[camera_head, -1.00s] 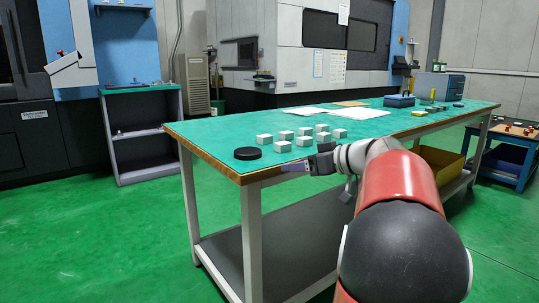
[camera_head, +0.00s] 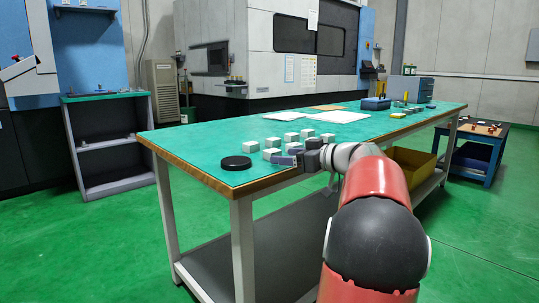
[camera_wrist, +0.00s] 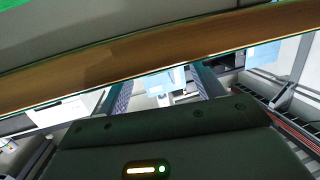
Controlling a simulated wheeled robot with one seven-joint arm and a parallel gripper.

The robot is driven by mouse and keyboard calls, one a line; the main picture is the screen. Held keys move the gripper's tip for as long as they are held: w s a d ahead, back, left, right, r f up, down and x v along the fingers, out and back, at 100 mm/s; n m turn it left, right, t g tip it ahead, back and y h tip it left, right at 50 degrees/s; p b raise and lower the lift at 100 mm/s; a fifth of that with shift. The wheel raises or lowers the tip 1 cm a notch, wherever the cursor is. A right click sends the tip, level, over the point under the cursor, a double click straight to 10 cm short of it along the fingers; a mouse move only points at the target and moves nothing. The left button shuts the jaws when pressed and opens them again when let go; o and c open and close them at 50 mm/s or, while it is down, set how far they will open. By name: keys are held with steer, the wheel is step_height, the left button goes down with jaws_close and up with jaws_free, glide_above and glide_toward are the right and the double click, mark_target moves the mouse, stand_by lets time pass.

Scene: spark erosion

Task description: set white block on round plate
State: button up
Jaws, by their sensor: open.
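A black round plate (camera_head: 235,162) lies on the green table top (camera_head: 190,148) near its front left corner. Several small white blocks stand in loose rows just right of the plate, among them a front block (camera_head: 269,153) and a left block (camera_head: 250,147). My gripper (camera_head: 280,160) is at the table's front edge, pointing left, just in front of the nearest blocks and right of the plate. It partly covers the block area. In the wrist view my gripper (camera_wrist: 164,88) shows two fingers apart, with no block recognisable between them.
The table's wooden edge (camera_wrist: 130,55) crosses the wrist view close to the fingers. White sheets (camera_head: 340,117) lie behind the blocks, and a blue bin (camera_head: 376,104) stands farther back. A grey shelf (camera_head: 112,150) stands left of the table, with open floor between.

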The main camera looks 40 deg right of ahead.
mark_target(278, 152)
steer(key=x, duration=0.3)
steer(key=p+x, duration=0.1)
steer(key=x, duration=0.1)
steer(key=shift+w+r, duration=0.3)
steer(key=shift+w, duration=0.1)
steer(key=c, duration=1.2)
steer(key=shift+c, duration=0.8)
steer(key=shift+r, duration=0.1)
